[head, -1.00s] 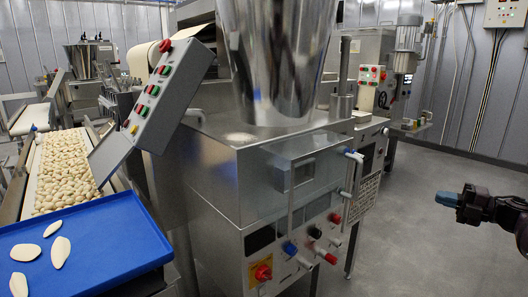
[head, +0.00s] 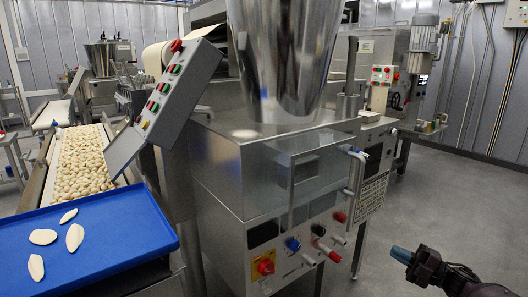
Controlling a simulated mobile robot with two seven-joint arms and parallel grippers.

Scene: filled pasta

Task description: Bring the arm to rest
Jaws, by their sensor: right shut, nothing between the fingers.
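My right gripper (head: 402,255) is at the lower right of the head view, with blue fingertips and a dark wrist behind it. It is shut and empty. It is held in the air over the grey floor, to the right of the steel machine and apart from it. The rest of my right arm runs off the bottom right corner. My left gripper is not in view.
The steel machine (head: 222,160) with a hopper (head: 280,60) and front knobs fills the middle. A blue tray (head: 130,250) with several pale flat pieces stands at the lower left, beside a conveyor of pasta (head: 85,160). Grey floor (head: 450,200) at right is clear.

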